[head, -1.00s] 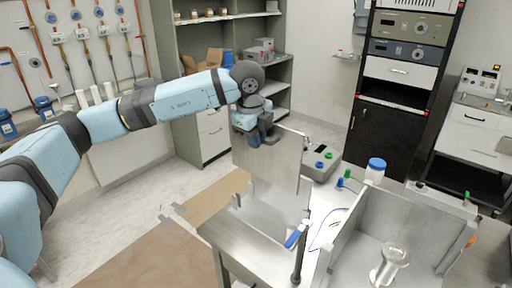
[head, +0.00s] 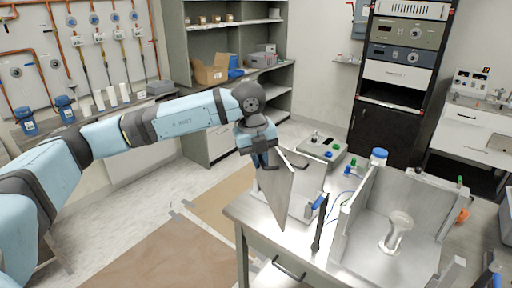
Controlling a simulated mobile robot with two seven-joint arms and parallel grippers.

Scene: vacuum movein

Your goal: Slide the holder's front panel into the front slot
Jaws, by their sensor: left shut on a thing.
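My left gripper (head: 265,160) is shut on the upper edge of a thin grey metal panel (head: 277,196). The panel hangs tilted and turned partly edge-on, at the left end of the metal table. An upright grey plate (head: 308,178) stands behind the panel, and the panel hides part of it. At the right of the table stands an open-topped metal box (head: 365,225) with upright walls and a flared glass-like piece (head: 398,232) inside. The held panel is apart from this box. I cannot tell where the front slot is. My right gripper is not in view.
A dark upright post (head: 320,225) and a blue handle (head: 318,202) stand between the panel and the box. A blue-capped bottle (head: 379,157) and a grey device (head: 322,147) are behind.

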